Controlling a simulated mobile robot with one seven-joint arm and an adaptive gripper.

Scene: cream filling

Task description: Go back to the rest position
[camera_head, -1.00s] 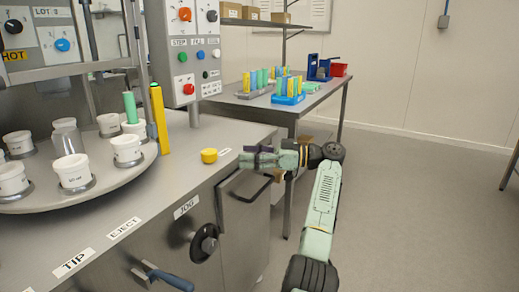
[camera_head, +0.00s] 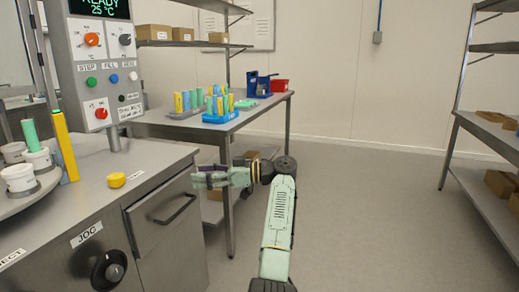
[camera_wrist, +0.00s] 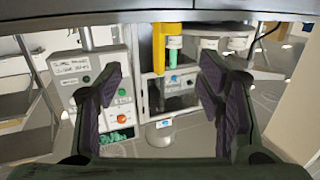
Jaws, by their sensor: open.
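My gripper (camera_head: 200,178) is at the end of my pale green arm, in front of the drawer side of the steel filling machine in the head view. In the wrist view its two dark, ridged fingers (camera_wrist: 164,100) stand wide apart with nothing between them. The wrist view looks toward the machine's control panel (camera_wrist: 97,95), which appears upside down. The same control panel (camera_head: 97,70) stands upright in the head view.
White cups (camera_head: 20,178) stand on the machine's turntable at left, beside a yellow post (camera_head: 65,145). A side table (camera_head: 180,122) holds several coloured tubes. Shelving (camera_head: 480,130) stands at right. Open floor (camera_head: 370,225) lies between.

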